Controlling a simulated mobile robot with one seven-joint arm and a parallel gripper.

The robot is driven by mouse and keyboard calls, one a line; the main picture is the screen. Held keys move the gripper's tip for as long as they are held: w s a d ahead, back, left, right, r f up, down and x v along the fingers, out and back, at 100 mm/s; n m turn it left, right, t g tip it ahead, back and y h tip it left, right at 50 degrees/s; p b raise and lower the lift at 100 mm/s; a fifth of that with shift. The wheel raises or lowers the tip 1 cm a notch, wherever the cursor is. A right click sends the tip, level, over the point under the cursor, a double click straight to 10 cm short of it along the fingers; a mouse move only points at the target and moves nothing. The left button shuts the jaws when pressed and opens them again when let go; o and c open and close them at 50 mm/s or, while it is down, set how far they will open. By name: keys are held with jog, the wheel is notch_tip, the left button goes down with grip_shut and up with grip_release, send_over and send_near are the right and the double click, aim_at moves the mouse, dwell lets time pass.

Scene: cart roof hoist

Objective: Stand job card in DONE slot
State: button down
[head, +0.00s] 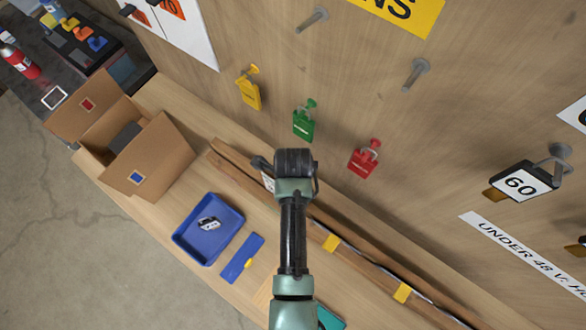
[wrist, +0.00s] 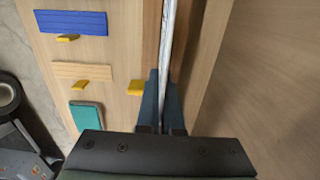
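My gripper (head: 292,170) is above the long brown wooden rail (head: 235,166) at the foot of the wall. In the wrist view its two fingers (wrist: 164,85) are close together. A thin pale strip (wrist: 169,35) runs along the rail and between them; I cannot tell if it is a card edge or part of the groove. A small white marked piece (head: 267,182), possibly the job card, shows just left of my gripper, partly hidden by it. Yellow tabs (head: 330,242) mark the rail, and one (wrist: 136,88) is beside the fingers. No DONE label is readable.
A cardboard box (head: 150,157) and a blue tray (head: 190,252) stand at left. A blue plate (head: 243,258) and a teal item (head: 330,318) lie before the rail. Yellow (head: 250,95), green (head: 303,126) and red (head: 363,163) tags hang on the wall behind.

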jog(key=shift+f+b, duration=0.4)
jog(key=shift+f, duration=0.3)
jog(key=shift+f, duration=0.15)
jog(key=c, duration=0.5)
grip_release()
jog(key=shift+r+p, duration=2.9)
jog(key=shift+r, duration=0.65)
